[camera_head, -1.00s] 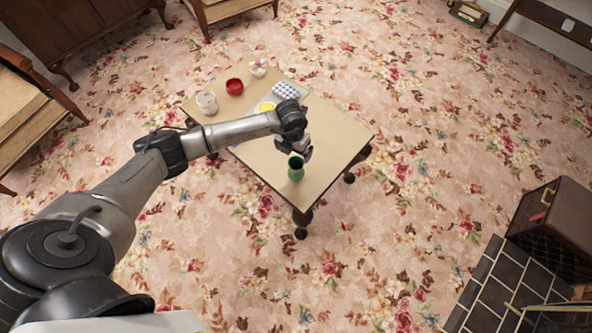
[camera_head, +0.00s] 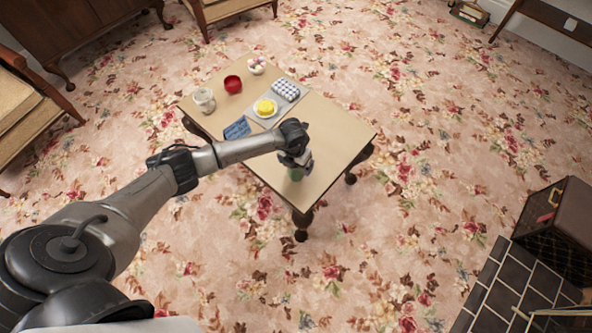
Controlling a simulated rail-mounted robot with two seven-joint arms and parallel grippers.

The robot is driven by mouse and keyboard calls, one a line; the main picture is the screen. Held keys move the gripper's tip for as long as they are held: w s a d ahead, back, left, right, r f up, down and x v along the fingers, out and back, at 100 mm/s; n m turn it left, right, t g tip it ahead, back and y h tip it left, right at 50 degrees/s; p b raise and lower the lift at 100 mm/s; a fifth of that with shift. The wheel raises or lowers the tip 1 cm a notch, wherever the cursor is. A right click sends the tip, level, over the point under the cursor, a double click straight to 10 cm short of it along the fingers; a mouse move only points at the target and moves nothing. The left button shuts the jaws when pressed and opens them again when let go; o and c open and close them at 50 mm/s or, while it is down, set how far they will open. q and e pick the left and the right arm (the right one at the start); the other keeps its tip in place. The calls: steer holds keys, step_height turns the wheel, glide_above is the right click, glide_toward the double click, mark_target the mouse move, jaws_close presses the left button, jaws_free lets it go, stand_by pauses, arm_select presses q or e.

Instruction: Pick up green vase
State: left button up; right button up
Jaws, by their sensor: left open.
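The green vase (camera_head: 295,174) stands near the front corner of the low table (camera_head: 330,124). Its upper part is hidden behind my left gripper (camera_head: 297,162), which is right over it. The left gripper is open, with its fingers at the top of the vase. Whether the fingers touch the vase cannot be told. My right gripper is not in view.
On the table are a yellow item on a white plate (camera_head: 265,108), an egg tray (camera_head: 286,90), a red bowl (camera_head: 233,84), a glass jar (camera_head: 205,100), a bowl of eggs (camera_head: 256,66) and a blue patterned item (camera_head: 237,128). The table's right part is clear.

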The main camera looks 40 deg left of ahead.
arm_select(q)
steer(key=shift+f, duration=0.2)
steer(key=c, duration=1)
steer(key=shift+c, duration=0.6)
steer(key=shift+r, duration=0.1)
